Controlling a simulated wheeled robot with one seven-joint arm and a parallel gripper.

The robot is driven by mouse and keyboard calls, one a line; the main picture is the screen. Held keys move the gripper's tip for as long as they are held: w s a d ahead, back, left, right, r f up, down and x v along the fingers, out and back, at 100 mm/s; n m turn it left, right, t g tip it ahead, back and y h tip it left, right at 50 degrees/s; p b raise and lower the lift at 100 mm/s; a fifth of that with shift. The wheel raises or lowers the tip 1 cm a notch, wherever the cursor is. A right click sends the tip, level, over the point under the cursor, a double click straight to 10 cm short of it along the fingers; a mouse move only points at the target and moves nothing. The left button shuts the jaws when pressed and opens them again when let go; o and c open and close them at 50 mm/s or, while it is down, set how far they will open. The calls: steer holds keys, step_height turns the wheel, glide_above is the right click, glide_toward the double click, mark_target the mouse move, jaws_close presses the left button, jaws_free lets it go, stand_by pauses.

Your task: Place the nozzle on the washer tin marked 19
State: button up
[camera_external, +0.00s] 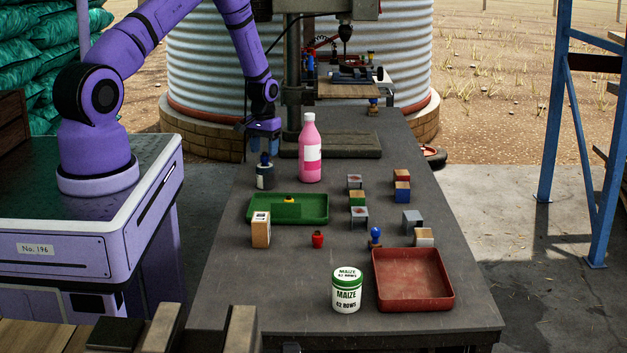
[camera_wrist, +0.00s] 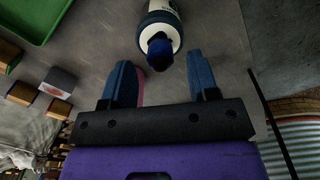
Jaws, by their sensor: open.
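Small nozzle-like pieces stand elsewhere: a red one (camera_external: 318,240), a blue one (camera_external: 376,235) and a yellow one (camera_external: 289,199) on the green tray. I cannot tell which is the nozzle. Small grey tins or blocks (camera_external: 359,218), (camera_external: 354,182), (camera_external: 412,220) stand right of centre; no 19 is readable.
A tall pink bottle (camera_external: 310,160) stands right of my gripper. The green tray (camera_external: 262,217), a wooden block (camera_external: 261,232), a maize tin (camera_external: 347,294) and a red tray (camera_external: 410,304) lie nearer the front. A drill press (camera_external: 292,80) stands behind. The front left table is clear.

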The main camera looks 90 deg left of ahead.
step_height(320, 180, up, 10)
stand_by(0.4)
steer(key=w+d+r+m+t+y, duration=0.1)
steer(key=w+d+r+m, duration=0.1)
steer(key=w+d+r, duration=0.4)
steer(key=w+d+r+m, duration=0.1)
steer(key=w+d+r, duration=0.1)
steer(key=d+r, duration=0.7)
steer(key=s+d+r+m+t, duration=0.2)
steer(key=d+r+m, duration=0.2)
steer(key=d+r, duration=1.3)
steer(key=s+d+r+m+t, duration=0.1)
steer(key=s+d+r+m, duration=0.1)
steer(key=s+d, duration=0.7)
steer(key=s+d+r+m+t+h, duration=0.1)
steer(key=s+d+r+m, duration=0.1)
steer(key=s+d, duration=0.7)
steer(key=shift+s+d+r+m, duration=0.3)
steer(key=shift+d+m, duration=0.5)
steer(key=shift+d, duration=0.15)
